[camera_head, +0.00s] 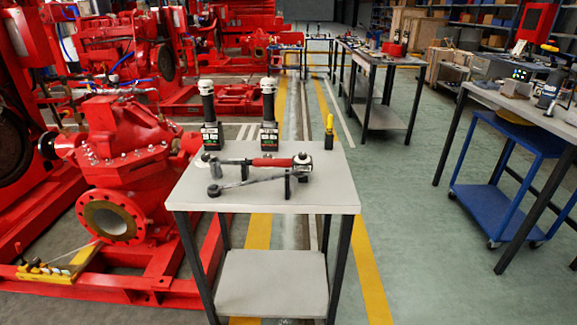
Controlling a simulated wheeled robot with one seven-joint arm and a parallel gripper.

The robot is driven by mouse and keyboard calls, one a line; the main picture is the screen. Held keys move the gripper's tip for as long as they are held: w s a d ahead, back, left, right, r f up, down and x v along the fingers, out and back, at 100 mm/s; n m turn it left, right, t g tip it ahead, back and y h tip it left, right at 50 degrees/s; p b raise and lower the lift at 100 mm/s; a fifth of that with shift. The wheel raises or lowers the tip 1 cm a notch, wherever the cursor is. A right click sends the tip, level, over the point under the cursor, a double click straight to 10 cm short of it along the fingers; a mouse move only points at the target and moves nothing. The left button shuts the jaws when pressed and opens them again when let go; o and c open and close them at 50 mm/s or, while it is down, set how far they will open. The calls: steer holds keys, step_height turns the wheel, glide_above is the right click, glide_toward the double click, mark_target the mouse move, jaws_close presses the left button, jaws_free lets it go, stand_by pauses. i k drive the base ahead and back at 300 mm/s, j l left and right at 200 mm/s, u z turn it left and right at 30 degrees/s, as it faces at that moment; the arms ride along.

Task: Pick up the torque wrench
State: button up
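A long tool with a red grip (272,162) lies crosswise on the small grey-topped table (330,192) in the middle of the view. It has a metal shaft to the left and a round metal head at the right end. A plain grey wrench (248,182) lies in front of it, with a round head at the left; small dark uprights show beside it. I cannot tell for sure which of the two is the torque wrench. My gripper is not in view.
Two tall black cylindrical tools (208,112) (268,110) stand at the table's back, with a small yellow-and-black item (329,137) to their right. A red pump (125,165) is close on the left. A blue cart (507,185) stands right; the green floor between is clear.

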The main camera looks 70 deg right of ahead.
mark_target(215, 163)
steer(key=z, duration=0.45)
steer(key=k+z, duration=0.15)
steer(key=z, duration=0.75)
steer(key=k+l+z, duration=0.1)
steer(key=z, duration=0.35)
